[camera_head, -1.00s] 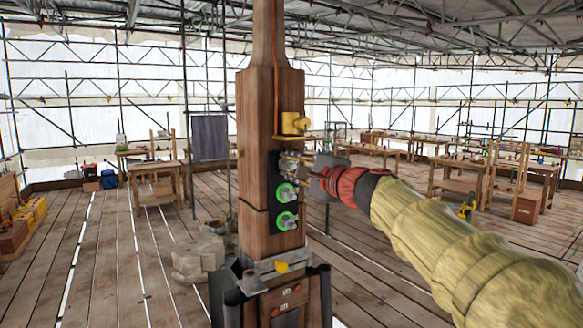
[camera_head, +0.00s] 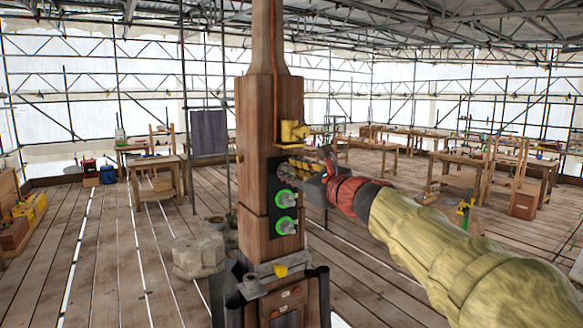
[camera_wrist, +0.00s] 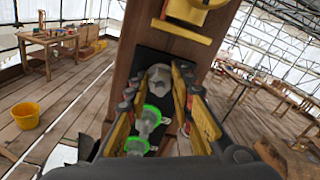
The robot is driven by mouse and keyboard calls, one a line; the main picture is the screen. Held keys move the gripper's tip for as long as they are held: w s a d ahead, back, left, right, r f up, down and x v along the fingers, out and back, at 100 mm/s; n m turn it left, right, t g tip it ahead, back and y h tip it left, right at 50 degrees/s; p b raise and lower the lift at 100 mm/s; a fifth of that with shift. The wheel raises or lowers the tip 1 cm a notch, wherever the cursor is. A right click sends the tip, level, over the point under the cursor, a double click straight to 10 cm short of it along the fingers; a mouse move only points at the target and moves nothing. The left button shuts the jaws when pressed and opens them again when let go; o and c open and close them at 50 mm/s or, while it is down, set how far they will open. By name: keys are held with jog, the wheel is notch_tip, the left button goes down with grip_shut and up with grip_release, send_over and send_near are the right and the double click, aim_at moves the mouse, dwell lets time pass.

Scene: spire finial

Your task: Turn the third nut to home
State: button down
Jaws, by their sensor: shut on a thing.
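A dark plate (camera_head: 273,217) is fixed to one face of the wooden spire post (camera_head: 254,215). Two nuts with green rings, the middle nut (camera_head: 286,199) and the lower nut (camera_head: 286,225), sit on it one above the other. The top, third nut (camera_wrist: 158,80) is grey and shows no green ring in the wrist view. My gripper (camera_head: 288,165) reaches in from the right at the top nut, which it mostly hides in the head view. In the wrist view its yellow-sided fingers (camera_wrist: 157,90) stand on either side of that nut and are shut on it.
A yellow fitting (camera_head: 293,131) juts from the post just above the plate, close to my gripper. A metal bracket with a yellow piece (camera_head: 281,270) is below. Workbenches stand far back; the floor between is mostly clear.

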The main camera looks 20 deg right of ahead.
jog(key=m+p, duration=0.2)
jog(key=m, duration=0.2)
jog(key=shift+w+d+m+p, duration=0.1)
jog(key=shift+d+m+p, duration=0.05)
jog(key=shift+m+p, duration=0.15)
jog(key=m+p, duration=0.3)
jog(key=m, duration=0.1)
jog(key=shift+m, duration=0.3)
jog(key=m+p, duration=0.4)
jog(key=shift+d+f+m, duration=0.1)
jog(key=shift+d+m, duration=0.05)
jog(key=shift+m, duration=0.15)
jog(key=shift+f+m+p, duration=0.2)
jog(key=shift+m+p, duration=1.25)
jog(key=shift+m, duration=0.35)
jog(key=c, duration=1.9)
grip_release()
jog(key=shift+o, duration=1.3)
jog(key=shift+o, duration=0.5)
jog(key=shift+r, duration=0.1)
